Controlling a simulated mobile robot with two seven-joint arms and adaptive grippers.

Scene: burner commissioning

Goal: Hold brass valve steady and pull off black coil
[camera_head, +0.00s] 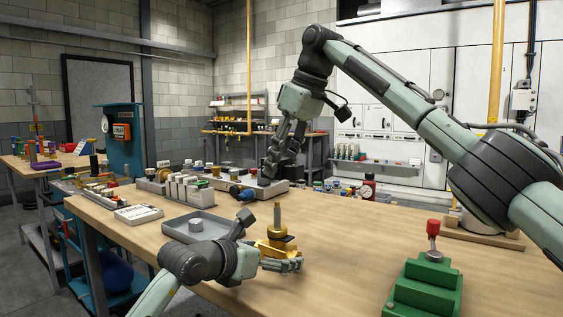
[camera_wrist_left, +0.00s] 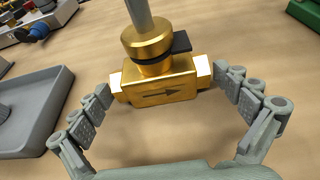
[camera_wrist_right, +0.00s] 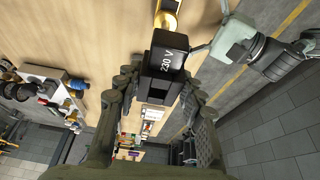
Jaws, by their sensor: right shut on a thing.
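The brass valve (camera_head: 277,246) stands upright on the bench, its stem bare. In the left wrist view the valve body (camera_wrist_left: 160,88) carries an arrow, with a brass collar and black tab above. My left gripper (camera_wrist_left: 164,82) is open wide, with a finger beside each end of the valve; whether the fingertips touch it is hard to tell. My right gripper (camera_wrist_right: 165,88) is shut on the black coil (camera_wrist_right: 166,62), marked 230 V.
A grey tray (camera_head: 184,227) lies left of the valve. A green stepped block with a red-topped lever (camera_head: 424,285) stands at front right. Several small parts (camera_head: 185,187) fill the back left of the bench. The bench middle, right of the valve, is clear.

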